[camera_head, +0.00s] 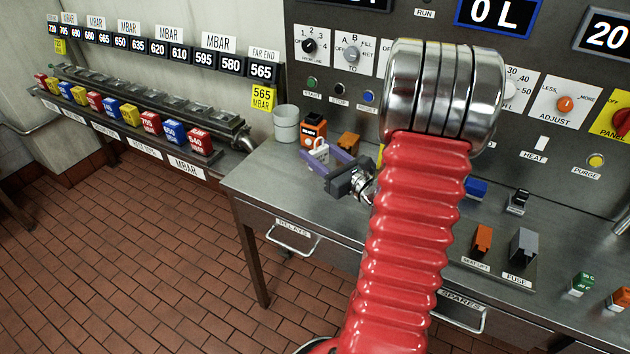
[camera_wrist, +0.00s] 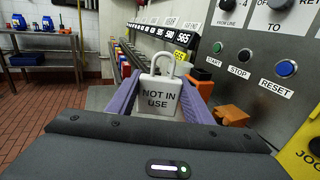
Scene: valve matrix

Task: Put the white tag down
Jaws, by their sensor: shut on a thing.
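The white tag (camera_wrist: 159,98) is shaped like a padlock and reads "NOT IN USE". It stands upright between the two purple fingers of my gripper (camera_wrist: 161,88), which is shut on it. In the head view the tag (camera_head: 318,150) shows at the purple fingers (camera_head: 330,162), over the left end of the steel bench (camera_head: 262,180). I cannot tell whether the tag's lower edge touches the bench; the fingers and palm hide it.
A grey cup (camera_head: 286,123) and an orange-and-black block (camera_head: 313,130) stand just behind the tag. An orange block (camera_head: 348,142) is to its right. The control panel (camera_head: 345,92) rises behind. The bench's front-left strip is clear.

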